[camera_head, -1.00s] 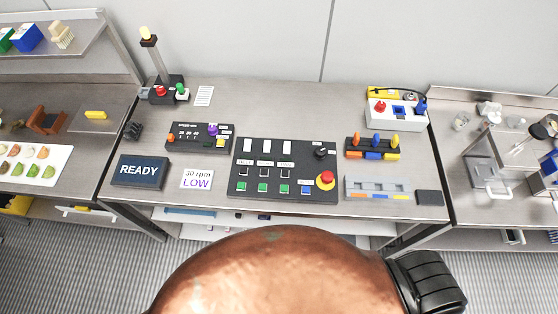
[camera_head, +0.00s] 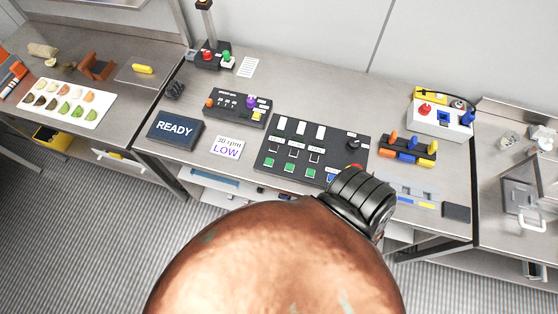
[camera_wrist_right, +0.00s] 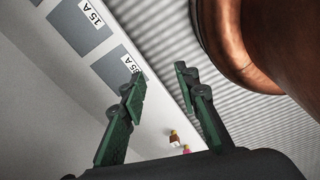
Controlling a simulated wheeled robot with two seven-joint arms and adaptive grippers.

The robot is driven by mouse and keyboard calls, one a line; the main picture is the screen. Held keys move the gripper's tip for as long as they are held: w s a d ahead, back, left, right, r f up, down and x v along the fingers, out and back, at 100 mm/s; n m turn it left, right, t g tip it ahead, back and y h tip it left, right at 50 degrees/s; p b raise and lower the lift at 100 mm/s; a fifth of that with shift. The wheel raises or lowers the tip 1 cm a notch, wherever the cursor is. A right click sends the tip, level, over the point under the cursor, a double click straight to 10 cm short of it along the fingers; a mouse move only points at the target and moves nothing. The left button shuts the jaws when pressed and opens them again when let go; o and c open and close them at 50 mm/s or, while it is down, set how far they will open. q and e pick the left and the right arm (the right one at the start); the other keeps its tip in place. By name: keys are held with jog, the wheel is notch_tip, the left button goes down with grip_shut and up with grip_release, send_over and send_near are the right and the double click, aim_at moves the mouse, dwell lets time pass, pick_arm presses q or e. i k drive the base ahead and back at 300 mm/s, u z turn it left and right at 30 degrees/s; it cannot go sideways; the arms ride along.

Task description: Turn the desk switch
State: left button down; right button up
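The dark control panel (camera_head: 310,150) lies on the middle desk in the head view. It has white labels, a row of square buttons, and a black rotary knob (camera_head: 354,143) at its upper right, which may be the desk switch. A red button near its lower right corner is mostly hidden behind a black ribbed part in front. My right gripper (camera_wrist_right: 158,76) shows in the right wrist view with its two green-black fingers apart and nothing between them. It is away from the panel's controls. My left gripper is not in view.
A READY display (camera_head: 174,129) and a 30 rpm LOW card (camera_head: 228,147) lie left of the panel. A smaller control box (camera_head: 237,107) sits behind them.

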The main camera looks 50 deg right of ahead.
aim_at(353, 145)
jog(key=u, duration=0.2)
jog(key=k, duration=1.7)
jog(key=z, duration=1.4)
